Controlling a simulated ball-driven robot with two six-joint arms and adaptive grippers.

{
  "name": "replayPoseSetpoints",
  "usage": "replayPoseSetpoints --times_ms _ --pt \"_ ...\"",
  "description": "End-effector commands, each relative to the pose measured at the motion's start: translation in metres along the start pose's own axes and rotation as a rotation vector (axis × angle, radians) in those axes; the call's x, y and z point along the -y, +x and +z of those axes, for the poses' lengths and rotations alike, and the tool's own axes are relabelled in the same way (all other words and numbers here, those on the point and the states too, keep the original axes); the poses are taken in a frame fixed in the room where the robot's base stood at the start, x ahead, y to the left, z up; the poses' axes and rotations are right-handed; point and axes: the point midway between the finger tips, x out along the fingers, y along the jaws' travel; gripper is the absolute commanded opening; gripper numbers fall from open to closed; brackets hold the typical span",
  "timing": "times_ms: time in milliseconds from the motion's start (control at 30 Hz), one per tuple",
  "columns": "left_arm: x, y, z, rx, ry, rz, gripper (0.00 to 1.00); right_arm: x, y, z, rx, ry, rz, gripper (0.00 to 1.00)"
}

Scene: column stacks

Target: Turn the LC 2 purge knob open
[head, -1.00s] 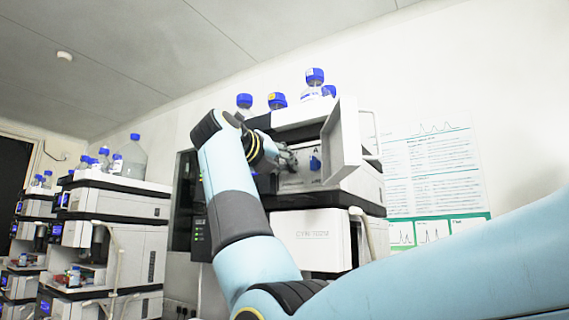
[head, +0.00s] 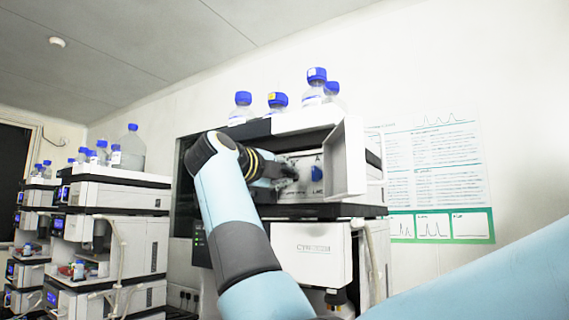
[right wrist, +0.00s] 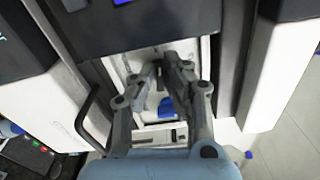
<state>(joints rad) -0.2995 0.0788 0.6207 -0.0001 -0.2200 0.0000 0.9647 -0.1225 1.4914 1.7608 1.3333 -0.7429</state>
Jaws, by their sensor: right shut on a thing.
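The LC pump module shows a pale front panel (head: 301,173) behind its open flap (head: 346,160). A blue knob (head: 317,172) sits on this panel under a letter A; it is clear of my fingers in the head view. My right gripper (head: 288,170) is at the panel, just left of the blue knob, and its fingers are closed on a small knob there, taken to be the purge knob; the fingers mostly hide it. In the right wrist view the two fingertips (right wrist: 163,62) meet near the panel, and a blue part (right wrist: 165,106) shows between the fingers. My left gripper is out of view.
Blue-capped bottles (head: 317,88) stand on top of the stack. The flap stands out close to my gripper on the right. More instrument stacks (head: 108,225) stand at left. A poster (head: 435,170) hangs on the wall at right.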

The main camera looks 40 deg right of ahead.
Motion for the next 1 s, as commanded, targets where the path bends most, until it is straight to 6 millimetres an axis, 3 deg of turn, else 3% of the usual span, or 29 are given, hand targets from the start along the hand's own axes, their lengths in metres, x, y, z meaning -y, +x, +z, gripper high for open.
replayPoseSetpoints --times_ms 300,900,933,1000 --pt "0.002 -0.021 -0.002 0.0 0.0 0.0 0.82 -0.001 0.0 0.0 0.0 -0.148 0.003 0.0" --pt "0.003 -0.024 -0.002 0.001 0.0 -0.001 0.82 -0.003 0.0 0.0 0.0 -0.187 0.003 0.0" --pt "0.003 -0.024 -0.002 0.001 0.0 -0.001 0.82 -0.003 0.0 0.0 0.0 -0.187 0.003 0.11" --pt "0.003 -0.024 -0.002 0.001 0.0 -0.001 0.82 -0.003 0.0 0.0 0.0 -0.186 0.003 0.2"
